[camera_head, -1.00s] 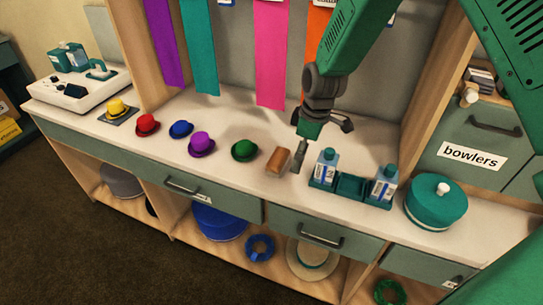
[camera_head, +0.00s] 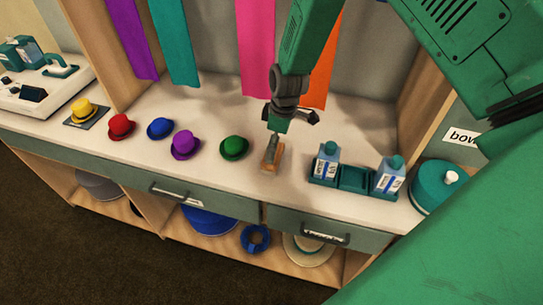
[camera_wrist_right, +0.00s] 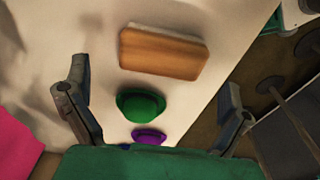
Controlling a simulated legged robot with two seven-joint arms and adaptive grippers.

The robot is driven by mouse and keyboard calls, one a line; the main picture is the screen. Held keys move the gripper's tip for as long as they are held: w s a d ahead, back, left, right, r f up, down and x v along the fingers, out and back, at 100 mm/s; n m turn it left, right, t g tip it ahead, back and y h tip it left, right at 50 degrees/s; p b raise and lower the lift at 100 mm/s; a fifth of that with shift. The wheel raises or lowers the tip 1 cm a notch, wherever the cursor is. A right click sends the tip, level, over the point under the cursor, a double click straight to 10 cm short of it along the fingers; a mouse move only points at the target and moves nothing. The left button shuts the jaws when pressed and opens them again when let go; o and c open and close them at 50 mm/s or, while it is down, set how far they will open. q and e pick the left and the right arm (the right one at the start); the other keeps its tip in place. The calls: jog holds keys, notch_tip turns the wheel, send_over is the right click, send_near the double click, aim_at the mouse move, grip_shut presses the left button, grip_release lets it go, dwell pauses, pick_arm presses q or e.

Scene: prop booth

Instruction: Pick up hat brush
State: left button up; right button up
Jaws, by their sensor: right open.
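The hat brush (camera_head: 266,163) is a small brown wooden block lying on the white counter, to the right of the green hat. My right gripper (camera_head: 283,135) hangs over it, and a finger partly covers it in the head view. In the right wrist view the brush (camera_wrist_right: 163,52) lies ahead of the fingers, its long side across the view. The two fingers of my right gripper (camera_wrist_right: 154,80) are spread wide with nothing between them held. My left gripper is not in view.
Green (camera_head: 233,147), purple (camera_head: 185,145), blue (camera_head: 160,128), red (camera_head: 121,125) and yellow (camera_head: 83,109) small hats stand to the left. A teal caddy (camera_head: 353,178) with two bottles is close on the right, then a round teal box (camera_head: 432,187). Ribbons hang behind.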

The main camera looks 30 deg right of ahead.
jog(key=shift+w+d+f, duration=0.1)
jog(key=shift+d+f, duration=0.05)
jog(key=shift+f, duration=0.25)
jog(key=shift+w+d+f, duration=0.1)
jog(key=shift+f, duration=0.3)
jog(key=f, duration=0.1)
jog(key=a+f, duration=0.1)
jog(key=f, duration=0.2)
jog(key=shift+a+p, duration=0.25)
jog(key=shift+p, duration=0.15)
jog(key=shift+a+f, duration=0.2)
jog(key=shift+f, duration=0.05)
jog(key=shift+d, duration=0.2)
jog(key=shift+c, duration=0.8)
jog(key=shift+d, duration=0.2)
jog(key=c, duration=0.7)
jog(key=shift+d+f, duration=0.1)
